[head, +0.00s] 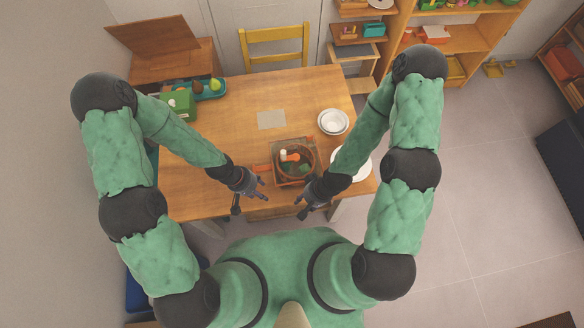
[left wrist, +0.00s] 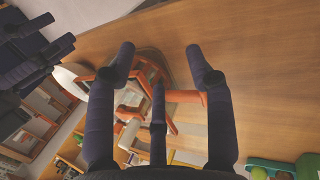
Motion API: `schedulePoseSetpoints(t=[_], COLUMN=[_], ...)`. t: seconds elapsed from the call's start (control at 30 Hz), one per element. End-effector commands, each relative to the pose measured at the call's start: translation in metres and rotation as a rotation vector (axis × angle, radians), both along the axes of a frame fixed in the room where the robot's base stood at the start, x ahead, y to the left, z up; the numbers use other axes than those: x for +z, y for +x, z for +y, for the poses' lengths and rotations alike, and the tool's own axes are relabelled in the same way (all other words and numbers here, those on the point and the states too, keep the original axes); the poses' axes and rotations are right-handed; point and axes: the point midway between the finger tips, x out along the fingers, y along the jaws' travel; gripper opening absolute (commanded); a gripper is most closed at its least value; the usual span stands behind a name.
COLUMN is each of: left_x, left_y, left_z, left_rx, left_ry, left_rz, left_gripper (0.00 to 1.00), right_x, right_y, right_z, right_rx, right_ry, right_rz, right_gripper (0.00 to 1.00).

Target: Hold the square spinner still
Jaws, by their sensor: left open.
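The square spinner (head: 276,178) appears to be the brown square-framed piece with a round rim and orange, white and green parts, near the table's front edge. In the left wrist view, its orange-red parts (left wrist: 151,72) show beyond and between my fingers. My left gripper (head: 262,190) is open and empty at the spinner's front left, apart from it as far as I can tell; its spread fingers also show in the left wrist view (left wrist: 160,62). My right gripper (head: 302,205) is at the spinner's front right, with its fingers spread and nothing seen between them.
A white bowl (head: 333,121) stands right of the middle, and a white plate (head: 362,168) is partly behind my right arm. A grey sheet (head: 271,120) lies mid-table. A green box (head: 178,103) and a teal tray (head: 205,91) are at the back left. A yellow chair (head: 273,35) stands behind.

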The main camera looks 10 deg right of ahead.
Motion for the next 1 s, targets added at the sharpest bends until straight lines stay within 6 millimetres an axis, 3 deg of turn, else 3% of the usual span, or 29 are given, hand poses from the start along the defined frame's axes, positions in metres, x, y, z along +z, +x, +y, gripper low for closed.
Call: schedulePoseSetpoints(t=[0.03,0.2,0.4,0.57,1.0], left_x=[-0.005,0.005,0.022,0.024,-0.012], left_y=[0.019,0.07,0.109,0.115,0.114], left_z=[-0.008,-0.015,-0.013,-0.011,-0.011], left_rx=[-0.037,-0.094,-0.084,-0.076,-0.077], left_ry=[0.027,0.188,0.335,0.361,0.359], left_rz=[-0.006,-0.016,-0.066,-0.075,-0.071], left_gripper=[0.53,0.53,0.53,0.53,0.53], right_x=[-0.014,-0.033,-0.043,-0.044,-0.062], right_y=[0.0,0.0,0.0,0.0,0.0], right_z=[0.0,0.0,0.0,0.0,0.0], right_rx=[0.0,0.0,0.0,0.0,0.0], right_ry=[0.0,0.0,0.0,0.0,0.0], right_rz=[0.0,0.0,0.0,0.0,0.0], right_gripper=[0.4,0.4,0.4,0.4,0.4])
